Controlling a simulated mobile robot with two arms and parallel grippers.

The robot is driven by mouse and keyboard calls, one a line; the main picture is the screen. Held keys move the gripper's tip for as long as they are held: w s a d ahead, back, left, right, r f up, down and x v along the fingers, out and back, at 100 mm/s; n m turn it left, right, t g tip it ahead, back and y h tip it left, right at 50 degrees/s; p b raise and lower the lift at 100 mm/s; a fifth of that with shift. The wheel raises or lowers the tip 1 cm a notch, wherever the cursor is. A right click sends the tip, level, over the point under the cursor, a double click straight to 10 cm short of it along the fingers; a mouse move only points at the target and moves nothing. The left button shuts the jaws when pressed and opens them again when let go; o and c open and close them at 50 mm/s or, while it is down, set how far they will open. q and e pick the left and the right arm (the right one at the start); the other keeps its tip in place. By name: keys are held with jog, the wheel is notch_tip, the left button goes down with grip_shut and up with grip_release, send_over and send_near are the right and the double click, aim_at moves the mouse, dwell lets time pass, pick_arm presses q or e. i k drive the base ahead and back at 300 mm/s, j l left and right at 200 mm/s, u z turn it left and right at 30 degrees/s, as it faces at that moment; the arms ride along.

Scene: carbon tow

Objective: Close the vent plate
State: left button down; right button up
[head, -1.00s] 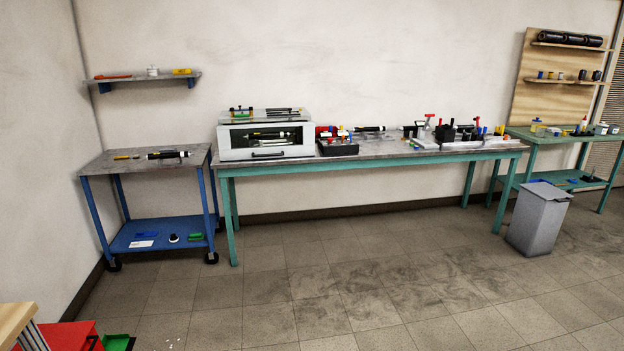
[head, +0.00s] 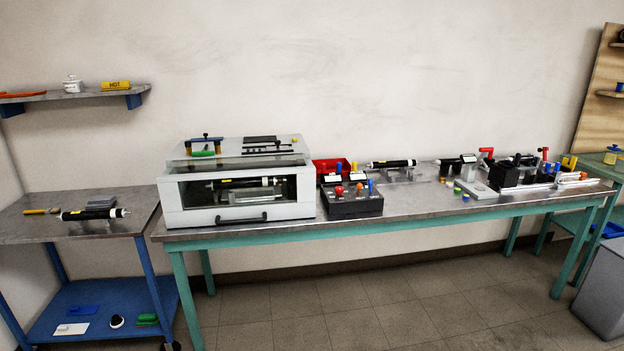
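I cannot make out for certain which part is the vent plate. A white box-shaped machine (head: 238,186) with a front window and a dark handle (head: 241,219) stands at the left end of the long bench. Its front looks shut. A black cylinder with a yellow label shows dimly behind the window. On its top lie dark flat pieces (head: 266,142), a green and blue item (head: 204,147) and a small yellow piece. Neither of my grippers is in the head view.
The long green-legged bench (head: 420,205) holds a black control box (head: 352,200), a red bin (head: 332,167) and several fixtures at right. A blue cart (head: 105,310) stands at left. A grey bin (head: 605,290) stands at lower right. The floor before the bench is clear.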

aim_at(276, 142)
jog(key=i+u, duration=0.1)
jog(key=i, duration=0.45)
jog(key=i+l, duration=0.1)
jog(key=i, duration=0.4)
jog(key=i+u, duration=0.15)
jog(key=i, duration=0.4)
jog(key=i+l+u, duration=0.1)
jog(key=i, duration=0.4)
jog(key=l, duration=0.1)
